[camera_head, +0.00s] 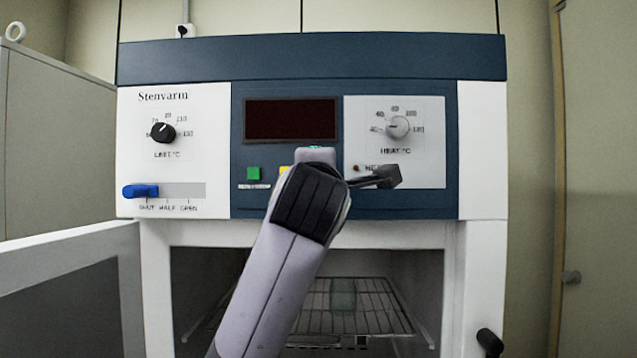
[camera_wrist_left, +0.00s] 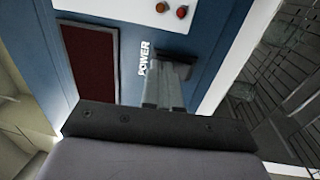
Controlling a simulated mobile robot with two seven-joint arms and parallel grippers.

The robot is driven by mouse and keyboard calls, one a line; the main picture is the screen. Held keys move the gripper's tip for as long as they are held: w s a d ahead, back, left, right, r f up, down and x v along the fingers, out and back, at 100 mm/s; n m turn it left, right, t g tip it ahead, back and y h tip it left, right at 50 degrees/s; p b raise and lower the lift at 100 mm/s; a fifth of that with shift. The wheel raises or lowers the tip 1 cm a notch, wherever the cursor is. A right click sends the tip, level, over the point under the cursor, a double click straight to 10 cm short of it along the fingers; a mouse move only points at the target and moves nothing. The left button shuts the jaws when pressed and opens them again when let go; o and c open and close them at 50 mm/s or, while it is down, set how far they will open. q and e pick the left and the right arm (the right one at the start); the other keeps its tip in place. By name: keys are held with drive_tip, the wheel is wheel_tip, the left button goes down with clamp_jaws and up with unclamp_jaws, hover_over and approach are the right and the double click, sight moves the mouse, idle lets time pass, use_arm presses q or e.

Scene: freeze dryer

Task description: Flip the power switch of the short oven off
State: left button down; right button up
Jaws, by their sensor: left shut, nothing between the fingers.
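The short oven (camera_head: 178,95) fills the middle of the head view, with a blue and white control front. In the left wrist view the word POWER (camera_wrist_left: 144,58) stands on its blue panel (camera_wrist_left: 121,12). My left gripper (camera_head: 388,177) is shut and empty, close in front of the lower right of the control front. In the left wrist view its fingers (camera_wrist_left: 172,75) reach toward the panel beside the POWER label. I cannot make out the power switch; the fingers and a dark shape at their tips cover that area. Touching or apart, I cannot tell.
The green button (camera_head: 253,173), limit knob (camera_head: 163,132) and heat knob (camera_head: 398,127) are around my arm. A blue slider (camera_head: 140,191) sits at the left. The oven door (camera_head: 70,250) is swung open to the left, showing a wire shelf (camera_head: 385,305) inside.

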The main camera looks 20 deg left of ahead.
use_arm(q)
drive_tip(key=b+v, duration=0.2)
drive_tip(key=v, duration=0.4)
drive_tip(key=shift+s, duration=0.4)
drive_tip(key=shift+r, duration=0.1)
